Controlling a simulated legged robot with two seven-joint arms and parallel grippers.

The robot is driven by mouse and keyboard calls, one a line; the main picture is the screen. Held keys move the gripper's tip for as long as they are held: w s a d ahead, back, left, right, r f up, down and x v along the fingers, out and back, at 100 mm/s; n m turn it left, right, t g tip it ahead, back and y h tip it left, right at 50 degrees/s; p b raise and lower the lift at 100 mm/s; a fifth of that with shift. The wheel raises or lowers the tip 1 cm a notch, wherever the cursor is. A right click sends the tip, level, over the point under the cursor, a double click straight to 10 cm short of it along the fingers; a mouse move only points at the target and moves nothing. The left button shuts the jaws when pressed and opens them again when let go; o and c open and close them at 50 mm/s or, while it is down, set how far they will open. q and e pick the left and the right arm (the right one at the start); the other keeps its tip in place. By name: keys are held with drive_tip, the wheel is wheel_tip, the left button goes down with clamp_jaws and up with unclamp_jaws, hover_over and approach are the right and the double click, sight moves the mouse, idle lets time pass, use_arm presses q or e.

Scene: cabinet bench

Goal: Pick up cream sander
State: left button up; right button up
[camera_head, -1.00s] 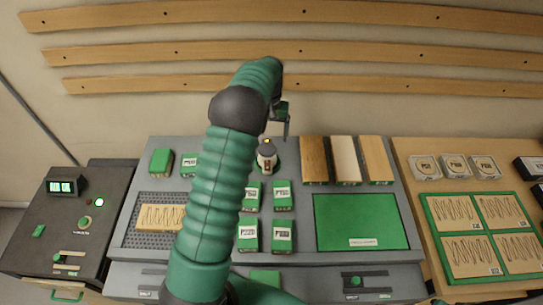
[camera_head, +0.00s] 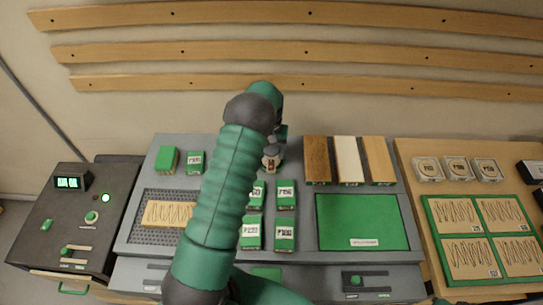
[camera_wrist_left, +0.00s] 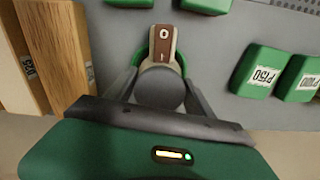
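The cream sander (camera_head: 271,158) stands upright on the grey bench, behind the green blocks. In the left wrist view the sander (camera_wrist_left: 163,50) shows a cream body with a brown label strip, a round grey knob and a green base. My left gripper (camera_wrist_left: 162,84) is open, with one finger on each side of the knob. I cannot tell whether the fingers touch it. In the head view my left gripper (camera_head: 279,140) is just above and behind the sander, partly hidden by my arm. My right gripper is not in view.
Wooden and white blocks (camera_head: 347,160) stand close to the right of the sander. Several green labelled blocks (camera_head: 285,195) stand in front. A green mat (camera_head: 360,220) lies at right, a sanding sheet (camera_head: 168,213) at left. A dark control box (camera_head: 75,225) stands far left.

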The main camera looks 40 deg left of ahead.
use_arm(q)
clamp_jaws()
drive_tip(key=shift+a, duration=0.1)
drive_tip(key=shift+w+r, duration=0.1)
drive_tip(key=shift+r, duration=0.1)
wheel_tip(320, 180, up, 10)
drive_tip(key=shift+f+b, duration=0.15)
drive_tip(key=shift+b, duration=0.65)
